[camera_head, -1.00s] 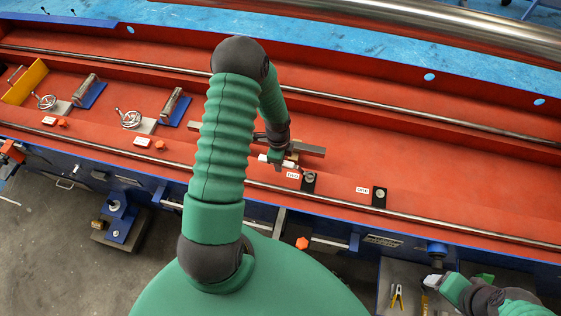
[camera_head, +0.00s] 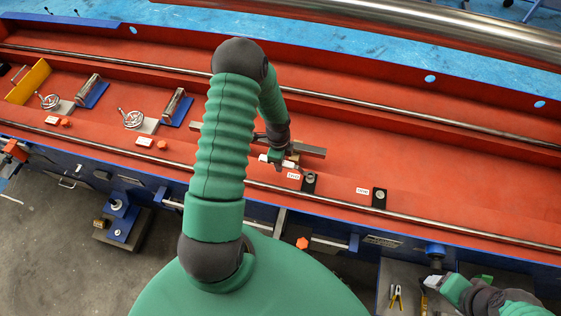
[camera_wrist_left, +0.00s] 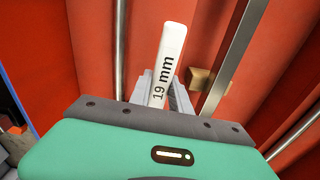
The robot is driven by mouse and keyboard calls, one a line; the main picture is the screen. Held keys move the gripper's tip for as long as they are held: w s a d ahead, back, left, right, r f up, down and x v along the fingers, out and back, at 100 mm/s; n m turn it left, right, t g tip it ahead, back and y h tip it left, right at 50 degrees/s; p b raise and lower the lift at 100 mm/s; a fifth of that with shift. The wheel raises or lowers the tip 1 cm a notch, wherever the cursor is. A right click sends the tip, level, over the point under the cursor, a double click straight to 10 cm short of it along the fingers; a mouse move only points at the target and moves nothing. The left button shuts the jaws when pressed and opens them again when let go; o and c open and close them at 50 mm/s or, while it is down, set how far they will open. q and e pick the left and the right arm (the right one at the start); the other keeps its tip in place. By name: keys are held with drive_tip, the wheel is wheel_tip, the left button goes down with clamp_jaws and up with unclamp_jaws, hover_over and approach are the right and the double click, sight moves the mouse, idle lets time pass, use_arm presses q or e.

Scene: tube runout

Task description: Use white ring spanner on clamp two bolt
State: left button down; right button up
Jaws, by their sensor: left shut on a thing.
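My left gripper (camera_head: 277,157) reaches over the red bed, shut on the white ring spanner (camera_head: 264,158). In the left wrist view the white spanner (camera_wrist_left: 170,55) stands up between the jaws (camera_wrist_left: 172,95), with "19 mm" on its handle; its ring is not discernible. In the head view a dark block with a bolt (camera_head: 309,180) sits beside a small white label (camera_head: 293,174), just right of the left gripper. A second block with a bolt (camera_head: 379,196) and label (camera_head: 362,190) sits further right. My right gripper (camera_head: 434,283) is at the bottom right; its jaw opening is unclear.
A grey bar (camera_head: 312,151) lies behind the left gripper. Rails (camera_head: 430,118) run along the red bed. Handwheels (camera_head: 132,119) and blue-based clamps (camera_head: 177,107) stand at left. Yellow-handled pliers (camera_head: 396,297) lie on a grey surface by the right gripper. The bed's right side is clear.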

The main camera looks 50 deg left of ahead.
use_arm(q)
drive_tip(key=shift+f+b, duration=0.5)
drive_tip(key=shift+f, duration=0.25)
drive_tip(key=shift+r+p, duration=0.25)
drive_tip(key=shift+p, duration=0.15)
idle(0.6)
drive_tip(key=shift+f, duration=0.7)
idle(0.5)
